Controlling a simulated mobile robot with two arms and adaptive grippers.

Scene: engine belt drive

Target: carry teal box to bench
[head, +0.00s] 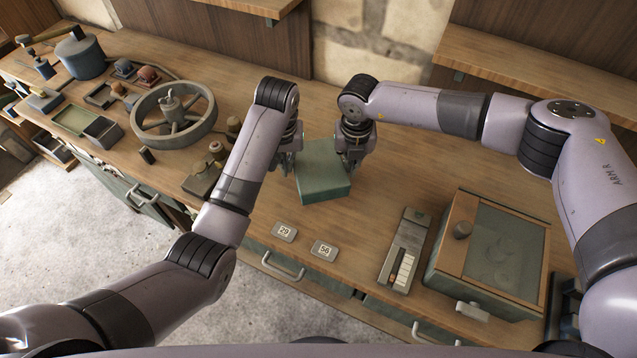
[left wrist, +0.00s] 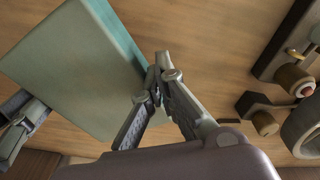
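The teal box (head: 322,184) is at the middle of the wooden bench (head: 400,190), between my two grippers. I cannot tell whether it rests on the bench or is slightly above it. My left gripper (head: 286,163) is at the box's left side. In the left wrist view its fingertips (left wrist: 158,75) come together beside the edge of the box (left wrist: 75,75), with nothing seen between them. My right gripper (head: 347,166) is at the box's right side, and also shows in the left wrist view (left wrist: 22,125). Its finger opening is unclear.
Two number tags, 29 (head: 284,232) and 56 (head: 324,250), lie near the bench's front edge. A keyed panel (head: 405,252) and a glass-topped wooden case (head: 490,250) stand to the right. A large wheel (head: 174,115) and small parts crowd the left.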

